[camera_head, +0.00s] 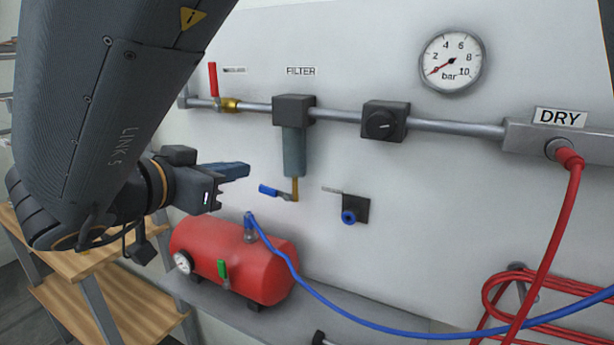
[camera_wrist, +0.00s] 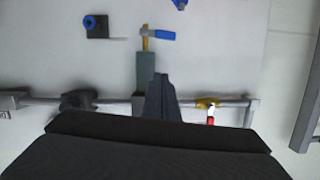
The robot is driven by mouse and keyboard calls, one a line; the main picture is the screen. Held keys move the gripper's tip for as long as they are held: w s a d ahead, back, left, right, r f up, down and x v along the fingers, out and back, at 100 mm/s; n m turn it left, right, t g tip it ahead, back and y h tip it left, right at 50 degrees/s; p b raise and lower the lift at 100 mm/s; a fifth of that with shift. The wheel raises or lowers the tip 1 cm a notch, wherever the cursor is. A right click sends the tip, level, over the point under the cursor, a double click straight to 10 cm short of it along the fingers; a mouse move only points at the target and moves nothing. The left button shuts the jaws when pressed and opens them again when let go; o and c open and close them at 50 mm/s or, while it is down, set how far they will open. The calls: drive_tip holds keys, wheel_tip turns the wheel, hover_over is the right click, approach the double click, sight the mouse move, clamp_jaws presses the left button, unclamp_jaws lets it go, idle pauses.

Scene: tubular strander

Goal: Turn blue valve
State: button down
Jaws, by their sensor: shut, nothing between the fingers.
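The blue valve (camera_head: 275,192) is a small blue lever at the bottom of the grey filter (camera_head: 294,150), pointing left from a brass stem. In the wrist view, which is upside down, the blue lever (camera_wrist: 161,35) points right from the brass stem. My gripper (camera_head: 246,170) is shut and empty, to the left of the filter and a little above the lever, apart from it in the picture. In the wrist view my gripper's fingertips (camera_wrist: 160,77) overlap the filter's edge, and the lever shows beyond them.
A pipe with a red-handled valve (camera_head: 213,82) runs above, with a regulator (camera_head: 384,122) and a gauge (camera_head: 450,62). A blue knob (camera_head: 349,217) on a dark plate sits right of the lever. A red tank (camera_head: 230,263) with a blue hose (camera_head: 300,280) stands below.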

drive_tip(key=p, duration=0.2)
hover_over(275, 194)
drive_tip(key=s+a, duration=0.2)
drive_tip(key=s, duration=0.1)
drive_tip(key=f, duration=0.2)
drive_tip(key=shift+w+a+f, duration=0.1)
drive_tip(key=shift+w+f, duration=0.1)
drive_tip(key=shift+f, duration=0.5)
drive_tip(key=shift+w+f, duration=0.2)
drive_tip(key=shift+f, duration=0.5)
drive_tip(key=shift+w+a+f, duration=0.1)
drive_tip(key=shift+w+f, duration=0.1)
drive_tip(key=shift+f, duration=0.5)
drive_tip(key=shift+p, duration=0.45)
